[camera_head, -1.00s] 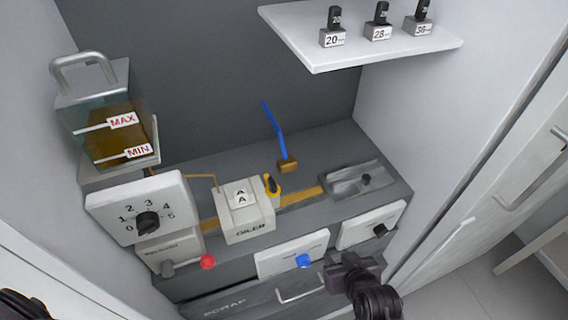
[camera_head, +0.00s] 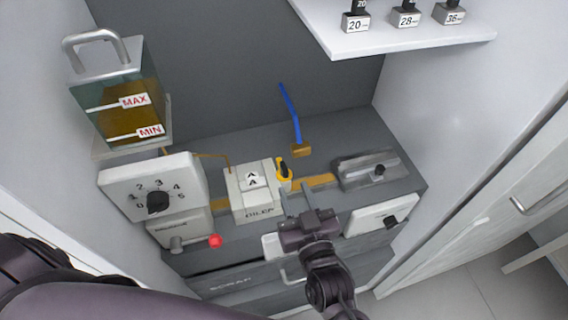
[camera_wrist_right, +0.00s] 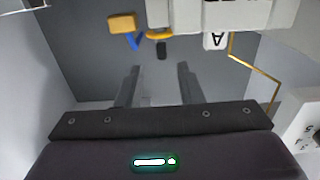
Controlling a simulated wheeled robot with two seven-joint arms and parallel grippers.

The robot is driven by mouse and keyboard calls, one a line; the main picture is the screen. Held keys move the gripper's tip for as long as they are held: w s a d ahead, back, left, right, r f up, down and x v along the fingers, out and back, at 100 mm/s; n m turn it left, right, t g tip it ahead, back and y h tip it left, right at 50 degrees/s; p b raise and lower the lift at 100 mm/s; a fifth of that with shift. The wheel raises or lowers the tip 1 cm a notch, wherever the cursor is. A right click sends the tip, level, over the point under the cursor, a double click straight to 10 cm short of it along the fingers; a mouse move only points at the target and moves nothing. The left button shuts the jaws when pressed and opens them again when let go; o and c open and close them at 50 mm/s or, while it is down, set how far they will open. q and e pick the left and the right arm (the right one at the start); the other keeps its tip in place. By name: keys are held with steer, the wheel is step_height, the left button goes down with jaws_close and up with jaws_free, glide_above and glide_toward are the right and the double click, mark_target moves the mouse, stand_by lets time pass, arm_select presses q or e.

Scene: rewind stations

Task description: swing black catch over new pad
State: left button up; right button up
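The pale OILER box (camera_head: 252,192) stands on the grey bench, with an A label on its top. At its right side is a yellow part with a black catch (camera_head: 283,167), which points upward. In the right wrist view the black catch (camera_wrist_right: 162,50) shows beyond the fingers, below the yellow part (camera_wrist_right: 160,36). My right gripper (camera_head: 297,188) is open, in front of the box's right side. In the wrist view its two fingers (camera_wrist_right: 158,72) are apart with nothing between them. The pad itself I cannot make out. My left gripper is out of view.
A blue lever (camera_head: 291,112) rises from a brass block (camera_head: 300,149) behind the box. A dial panel (camera_head: 152,187) and red knob (camera_head: 215,241) are left. A grey clamp-like block (camera_head: 368,170) is right. A shelf (camera_head: 400,38) overhangs the back right.

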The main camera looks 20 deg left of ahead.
mark_target(286, 169)
steer(key=x, duration=0.2)
steer(key=p+x, duration=0.1)
steer(key=x, duration=0.4)
steer(key=shift+s+r+p, duration=0.1)
steer(key=shift+r+p, duration=0.2)
steer(key=shift+w+a+f, duration=0.1)
steer(key=shift+w+a, duration=0.25)
steer(key=shift+w, duration=0.1)
jaws_close()
